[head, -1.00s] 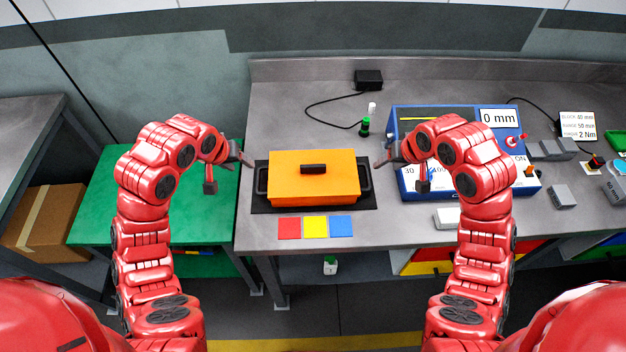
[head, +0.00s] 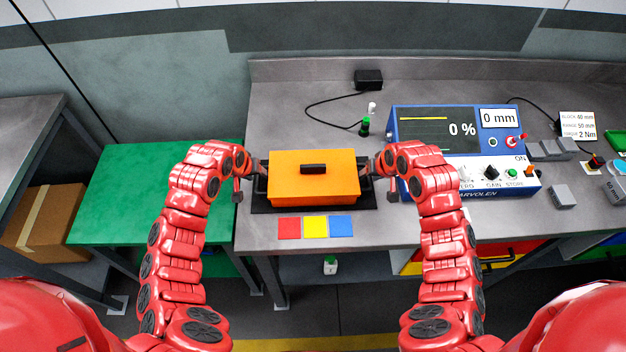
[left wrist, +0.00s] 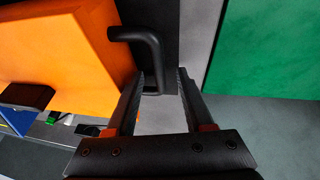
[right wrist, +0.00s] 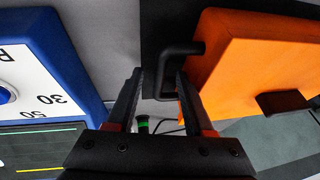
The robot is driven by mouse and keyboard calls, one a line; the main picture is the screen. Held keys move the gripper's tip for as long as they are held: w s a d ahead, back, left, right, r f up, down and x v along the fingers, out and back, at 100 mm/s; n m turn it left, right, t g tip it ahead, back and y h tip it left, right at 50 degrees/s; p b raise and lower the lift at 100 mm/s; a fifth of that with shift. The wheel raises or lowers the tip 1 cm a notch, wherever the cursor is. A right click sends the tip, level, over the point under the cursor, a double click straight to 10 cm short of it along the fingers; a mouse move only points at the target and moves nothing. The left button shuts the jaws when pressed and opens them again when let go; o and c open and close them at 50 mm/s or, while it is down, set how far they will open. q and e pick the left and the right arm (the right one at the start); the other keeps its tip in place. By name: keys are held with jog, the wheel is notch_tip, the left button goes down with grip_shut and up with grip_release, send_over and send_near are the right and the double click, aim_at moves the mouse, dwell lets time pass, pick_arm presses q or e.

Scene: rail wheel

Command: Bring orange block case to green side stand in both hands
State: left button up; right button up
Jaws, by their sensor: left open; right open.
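The orange block case (head: 313,180) sits on a black mat (head: 365,201) on the grey bench, with a black lid handle on top and a black side handle at each end. My left gripper (head: 258,166) is open at the case's left end. In the left wrist view its fingers (left wrist: 160,92) stand either side of the end of the black side handle (left wrist: 150,55). My right gripper (head: 370,166) is open at the right end. In the right wrist view its fingers (right wrist: 161,85) straddle the other side handle (right wrist: 181,48). The green side stand (head: 135,190) is left of the bench, its top clear.
A blue instrument (head: 460,185) with a screen stands right of the case. Red, yellow and blue squares (head: 315,227) lie in front. A cardboard box (head: 45,218) sits on a shelf at left.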

pick_arm(q)
grip_shut()
pick_arm(e)
grip_shut()
dwell(1.2)
